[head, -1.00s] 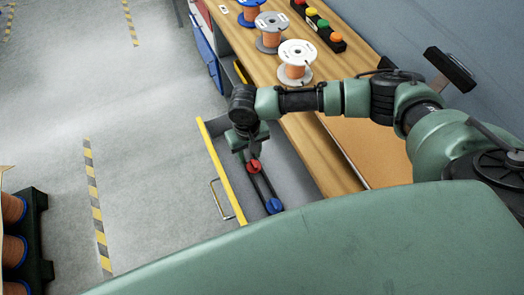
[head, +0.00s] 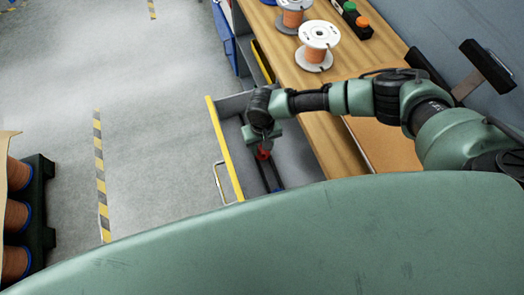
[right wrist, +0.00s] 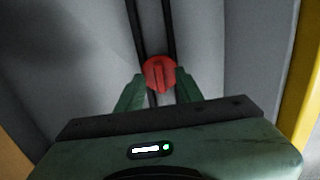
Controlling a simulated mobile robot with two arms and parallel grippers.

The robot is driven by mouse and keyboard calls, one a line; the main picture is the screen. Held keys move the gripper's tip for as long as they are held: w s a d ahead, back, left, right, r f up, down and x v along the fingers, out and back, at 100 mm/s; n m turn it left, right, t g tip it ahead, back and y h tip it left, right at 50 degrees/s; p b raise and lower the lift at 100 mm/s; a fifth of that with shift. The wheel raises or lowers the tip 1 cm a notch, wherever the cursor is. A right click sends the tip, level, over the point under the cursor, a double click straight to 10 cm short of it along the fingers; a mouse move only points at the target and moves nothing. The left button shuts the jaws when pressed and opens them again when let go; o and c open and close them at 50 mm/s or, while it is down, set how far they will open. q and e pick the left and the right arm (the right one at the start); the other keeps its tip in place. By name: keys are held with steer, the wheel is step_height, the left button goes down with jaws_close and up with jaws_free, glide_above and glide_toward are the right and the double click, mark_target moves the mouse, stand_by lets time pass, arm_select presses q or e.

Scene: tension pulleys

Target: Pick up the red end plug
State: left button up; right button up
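The red end plug (head: 263,154) is in the open drawer (head: 231,150), on a dark twin-rail holder (head: 271,178). In the right wrist view the red plug (right wrist: 160,73) is round with a raised bar across its face. My right gripper (head: 262,143) is over it, pointing down into the drawer. In the right wrist view its two fingers (right wrist: 158,88) are apart, one on each side of the plug near the fingertips. No contact can be made out. My left gripper is not in view.
The drawer's yellow front edge (head: 224,150) and grey walls surround the gripper. The wooden bench (head: 305,92) on the right carries wire spools (head: 320,42) and a button box (head: 357,20). My green body hides the near end of the drawer.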

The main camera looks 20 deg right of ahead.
steer(key=shift+f, duration=0.4)
jaws_close()
steer(key=shift+r, duration=0.15)
